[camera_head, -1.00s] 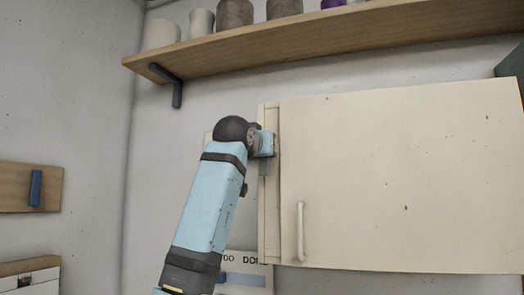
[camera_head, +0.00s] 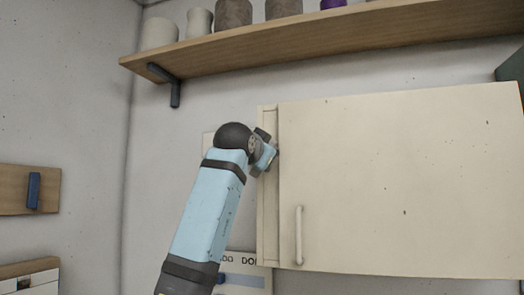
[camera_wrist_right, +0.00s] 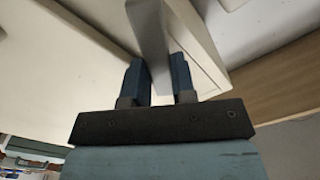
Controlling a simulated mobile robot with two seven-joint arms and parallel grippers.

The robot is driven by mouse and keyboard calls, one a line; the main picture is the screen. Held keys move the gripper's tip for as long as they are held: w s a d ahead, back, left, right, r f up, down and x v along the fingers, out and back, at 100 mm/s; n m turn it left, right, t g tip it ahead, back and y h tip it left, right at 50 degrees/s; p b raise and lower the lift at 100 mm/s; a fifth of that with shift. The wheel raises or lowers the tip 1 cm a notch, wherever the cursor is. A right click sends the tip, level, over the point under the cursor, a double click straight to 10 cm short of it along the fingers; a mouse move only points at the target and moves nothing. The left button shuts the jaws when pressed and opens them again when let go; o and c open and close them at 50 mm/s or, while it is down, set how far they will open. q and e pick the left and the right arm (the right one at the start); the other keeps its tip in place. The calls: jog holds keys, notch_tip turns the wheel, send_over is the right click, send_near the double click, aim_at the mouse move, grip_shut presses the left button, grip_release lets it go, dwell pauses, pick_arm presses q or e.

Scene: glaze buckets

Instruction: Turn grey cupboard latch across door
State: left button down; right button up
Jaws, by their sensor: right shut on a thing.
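The cream cupboard (camera_head: 400,180) hangs on the wall with its door closed and a pale upright handle (camera_head: 299,235) at the door's left. My right gripper (camera_head: 270,157) is at the cupboard's left edge strip, tilted. In the right wrist view, its two blue fingers (camera_wrist_right: 158,72) stand on either side of the grey latch (camera_wrist_right: 150,30), which is a flat bar, and are shut on it. In the head view my wrist and gripper largely hide the latch, so its exact angle is unclear. My left gripper is not in view.
A wooden shelf (camera_head: 300,43) with several pots runs above the cupboard, on a dark bracket (camera_head: 175,88). A wooden board with a blue piece (camera_head: 33,190) is on the left wall. A partly hidden labelled panel (camera_head: 245,272) is below.

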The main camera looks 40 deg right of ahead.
jog(key=m, duration=0.3)
jog(key=m+p, duration=0.1)
jog(key=m, duration=0.3)
jog(key=f+m+p, duration=0.1)
jog(key=m, duration=0.3)
jog(key=shift+s+d, duration=0.1)
jog(key=shift+s, duration=0.15)
jog(key=shift+m, duration=0.4)
jog(key=o, duration=0.9)
jog(key=b+v, duration=0.3)
jog(key=v, duration=1.1)
jog(key=shift+d+b, duration=0.1)
jog(key=shift+b, duration=0.2)
